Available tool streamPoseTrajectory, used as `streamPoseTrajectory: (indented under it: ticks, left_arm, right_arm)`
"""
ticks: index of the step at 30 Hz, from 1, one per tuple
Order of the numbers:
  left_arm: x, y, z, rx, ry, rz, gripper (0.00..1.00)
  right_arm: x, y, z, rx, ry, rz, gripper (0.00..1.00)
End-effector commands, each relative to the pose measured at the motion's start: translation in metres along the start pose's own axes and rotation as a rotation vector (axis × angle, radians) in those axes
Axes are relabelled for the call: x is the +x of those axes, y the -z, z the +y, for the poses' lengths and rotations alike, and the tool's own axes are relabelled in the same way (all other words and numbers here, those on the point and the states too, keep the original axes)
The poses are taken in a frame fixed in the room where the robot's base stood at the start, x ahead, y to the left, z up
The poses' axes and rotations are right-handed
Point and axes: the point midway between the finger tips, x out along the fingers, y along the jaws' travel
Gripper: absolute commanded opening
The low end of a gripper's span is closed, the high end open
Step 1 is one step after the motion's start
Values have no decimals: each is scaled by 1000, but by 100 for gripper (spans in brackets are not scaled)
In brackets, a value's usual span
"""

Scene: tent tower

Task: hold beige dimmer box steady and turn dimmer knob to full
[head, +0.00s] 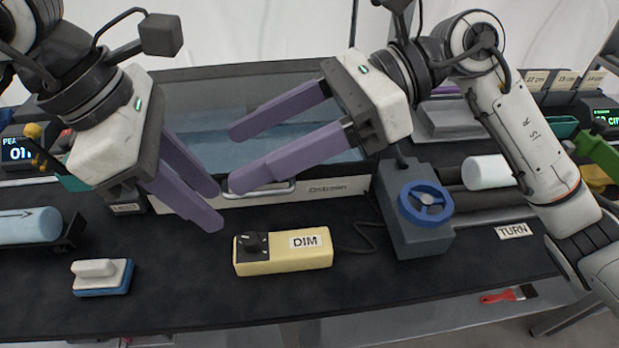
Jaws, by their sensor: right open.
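The beige dimmer box (290,263) lies flat on the dark tabletop near the front centre, with a "DIM" label on its top. The black dimmer knob (252,243) sits at the box's left end. My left gripper (219,208) hangs up and to the left of the box, its purple fingers pointing down and right, apart from it. I see its fingers nearly edge-on, so the gap between them is unclear. My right gripper (236,160) is open and empty above and behind the box, its fingers pointing left.
A grey box with a blue handwheel (425,203) stands right of the dimmer box, with a cable between them. A blue-and-white block (102,277) lies at the front left. A clear-walled tank (340,182) stands behind. Bare tabletop surrounds the dimmer box in front.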

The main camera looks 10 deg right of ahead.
Motion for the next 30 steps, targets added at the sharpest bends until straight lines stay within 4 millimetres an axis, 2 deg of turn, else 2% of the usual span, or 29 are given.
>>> streamPoseTrajectory:
  ticks: [2,6,10,14,17,30]
  left_arm:
    - [0,0,0,0,0,0,31]
    - [0,0,0,0,0,0,31]
    - [0,0,0,0,0,0,31]
    - [0,0,0,0,0,0,31]
    - [0,0,0,0,0,0,31]
    - [0,0,0,0,0,0,31]
  right_arm:
    - [12,33,7,-24,6,233,62]
    - [8,82,5,-33,61,546,62]
    - [-4,106,0,-32,116,716,62]
    - [-8,118,-2,-28,140,783,62]
    - [-2,126,-4,-26,141,791,62]
    - [50,176,-13,-26,138,785,62]
